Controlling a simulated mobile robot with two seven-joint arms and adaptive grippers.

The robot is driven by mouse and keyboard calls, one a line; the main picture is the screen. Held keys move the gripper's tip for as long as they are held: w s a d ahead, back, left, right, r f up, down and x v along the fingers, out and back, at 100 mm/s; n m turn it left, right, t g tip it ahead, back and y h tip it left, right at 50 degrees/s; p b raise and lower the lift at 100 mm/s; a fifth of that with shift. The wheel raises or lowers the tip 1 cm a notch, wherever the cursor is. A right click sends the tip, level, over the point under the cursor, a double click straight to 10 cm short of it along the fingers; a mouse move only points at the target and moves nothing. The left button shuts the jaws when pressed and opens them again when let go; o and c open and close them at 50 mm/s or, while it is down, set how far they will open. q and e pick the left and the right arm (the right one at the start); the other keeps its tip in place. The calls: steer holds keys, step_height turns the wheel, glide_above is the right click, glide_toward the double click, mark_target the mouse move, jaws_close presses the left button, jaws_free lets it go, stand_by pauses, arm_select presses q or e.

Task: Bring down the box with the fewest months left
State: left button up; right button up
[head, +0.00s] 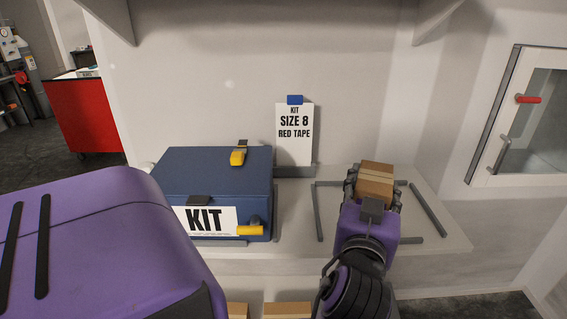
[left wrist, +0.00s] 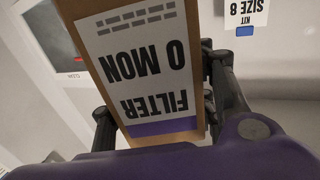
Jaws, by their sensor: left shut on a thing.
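My left gripper (head: 373,182) is shut on a brown cardboard box (head: 376,183). It holds the box at the right part of the bench, over or within an area framed by grey strips (head: 429,211). I cannot tell whether the box touches the surface. In the left wrist view the box (left wrist: 88,45) has a white label, upside down, with "FILTER" and "0 MON" legible and a purple band. Two more cardboard boxes (head: 287,310) show partly at the bottom edge of the head view; their labels are out of sight. My right gripper is not in view.
A blue case (head: 215,165) marked "KIT" with yellow latches stands left of the framed area. A sign (head: 294,133) reading "KIT SIZE 8 RED TAPE" stands behind. A windowed door (head: 520,120) is at right, a red cabinet (head: 85,115) far left.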

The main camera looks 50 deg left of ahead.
arm_select(q)
steer(key=s+a+n+g+y+b, duration=0.1)
steer(key=s+a+n+g+y, duration=0.1)
steer(key=a, duration=0.4)
steer(key=s+a+n+g+y+b, duration=0.1)
steer(key=s+a+n+g+y, duration=0.15)
steer(key=a, duration=0.35)
steer(key=shift+m+y, duration=0.25)
steer(key=w+f, duration=1.3)
steer(key=w, duration=0.1)
steer(key=shift+w+d+f, duration=0.2)
steer(key=shift+d+f, duration=0.05)
steer(key=shift+f, duration=0.1)
steer(key=shift+f+b, duration=0.25)
steer(key=shift+b, duration=0.2)
steer(key=o, duration=1.3)
